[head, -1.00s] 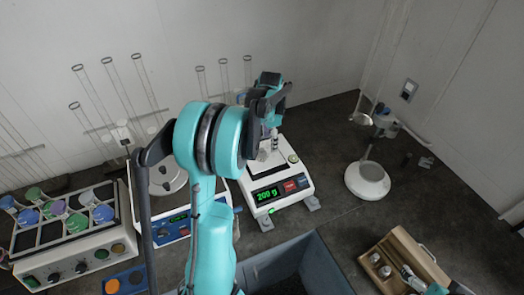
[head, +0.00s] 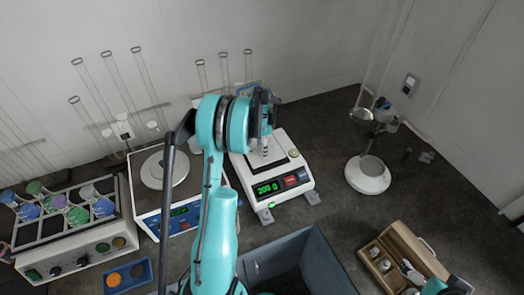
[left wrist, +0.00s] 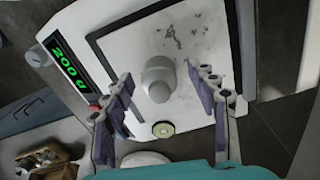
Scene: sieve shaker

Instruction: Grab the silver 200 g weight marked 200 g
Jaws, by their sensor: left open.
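The silver 200 g weight (left wrist: 158,80) stands on the pan of a white balance (head: 296,190), whose green display reads 200 g. In the left wrist view I see the weight from above, as a round grey knob and body. My left gripper (left wrist: 160,72) is open, with one finger on each side of the weight and a gap to both. In the head view the left gripper (head: 264,146) is over the balance pan and largely covers the weight. Part of my right gripper (head: 411,272) shows at the wooden box; its jaws are unclear.
A second balance (head: 178,222) with a round pan stands left of the first. A white round-based stand (head: 367,176) is to the right. The wooden weight box (head: 402,240) and a grey bin (head: 330,262) are in front.

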